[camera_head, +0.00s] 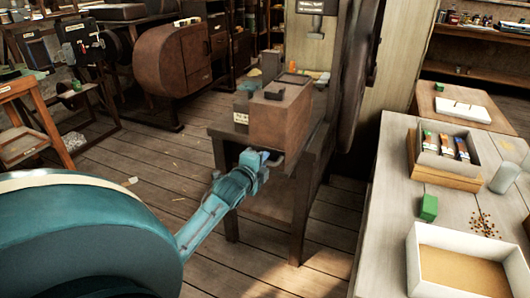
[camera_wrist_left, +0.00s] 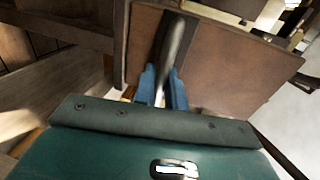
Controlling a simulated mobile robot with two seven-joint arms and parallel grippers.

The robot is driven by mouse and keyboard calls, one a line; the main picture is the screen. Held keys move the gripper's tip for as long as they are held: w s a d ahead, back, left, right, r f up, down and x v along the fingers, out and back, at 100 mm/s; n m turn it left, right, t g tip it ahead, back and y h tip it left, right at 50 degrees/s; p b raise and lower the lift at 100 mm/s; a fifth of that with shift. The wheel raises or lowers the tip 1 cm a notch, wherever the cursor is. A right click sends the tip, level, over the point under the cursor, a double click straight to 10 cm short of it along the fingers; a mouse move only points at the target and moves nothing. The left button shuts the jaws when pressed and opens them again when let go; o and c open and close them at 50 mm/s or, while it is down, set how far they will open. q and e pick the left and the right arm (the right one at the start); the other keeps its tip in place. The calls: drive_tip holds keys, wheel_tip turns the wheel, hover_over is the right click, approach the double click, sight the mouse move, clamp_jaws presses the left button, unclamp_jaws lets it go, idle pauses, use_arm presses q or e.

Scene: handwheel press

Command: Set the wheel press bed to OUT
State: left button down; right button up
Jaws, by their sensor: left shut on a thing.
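The press stands in the middle of the head view, with a dark column (camera_head: 357,75) at its right. A brown box-like block (camera_head: 278,122), likely the press bed, sits on its table. The block's flat brown face (camera_wrist_left: 225,65) fills much of the left wrist view. A dark round handle bar (camera_wrist_left: 176,45) runs in front of that face. My left gripper (camera_head: 266,158) is at the lower front of the block. Its blue fingers (camera_wrist_left: 163,88) are shut on the bar, one on each side. The fingertips are partly hidden in the head view. My right gripper is not in view.
A pale workbench (camera_head: 390,200) on the right holds a green block (camera_head: 428,208), a white tray (camera_head: 412,270) and a box of packets (camera_head: 448,142). Brown cabinets (camera_head: 165,65) stand behind left. The plank floor (camera_head: 150,150) between is mostly clear.

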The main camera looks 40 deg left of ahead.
use_arm(q)
drive_tip(key=shift+s+d+f, duration=0.2)
drive_tip(key=shift+s, duration=0.3)
drive_tip(key=shift+f, duration=0.1)
drive_tip(key=c, duration=1.9)
unclamp_jaws()
drive_tip(key=o, duration=0.4)
drive_tip(key=shift+s+r, duration=0.2)
drive_tip(key=shift+c, duration=0.2)
drive_tip(key=p+v, duration=0.1)
drive_tip(key=v, duration=1.2)
drive_tip(key=shift+s, duration=0.1)
